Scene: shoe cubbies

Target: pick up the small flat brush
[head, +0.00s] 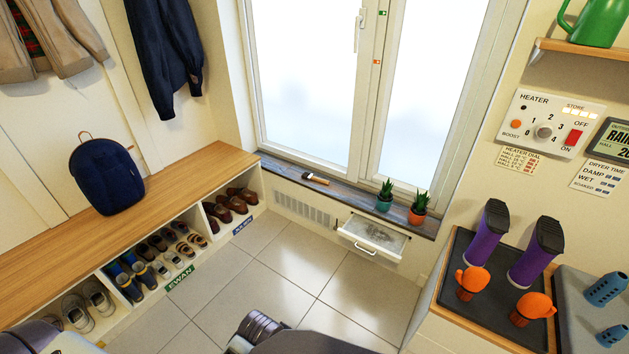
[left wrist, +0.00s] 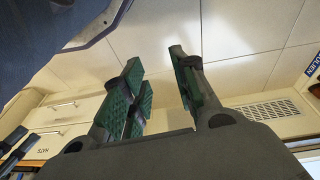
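The small flat brush (head: 316,179) has a wooden handle and a dark end. It lies on the dark window sill (head: 345,194), left of the two potted plants, in the head view. My left gripper (left wrist: 160,76) shows in the left wrist view with its green-padded fingers spread apart and nothing between them. It is over the tiled floor, away from the brush, which does not show in that view.
Potted succulents (head: 385,195) stand on the sill right of the brush. Below is an open drawer or tray (head: 374,236) and a vent (head: 302,210). A wooden bench (head: 40,250) with shoe cubbies runs along the left. A boot tray (head: 447,290) is at right. The floor between is clear.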

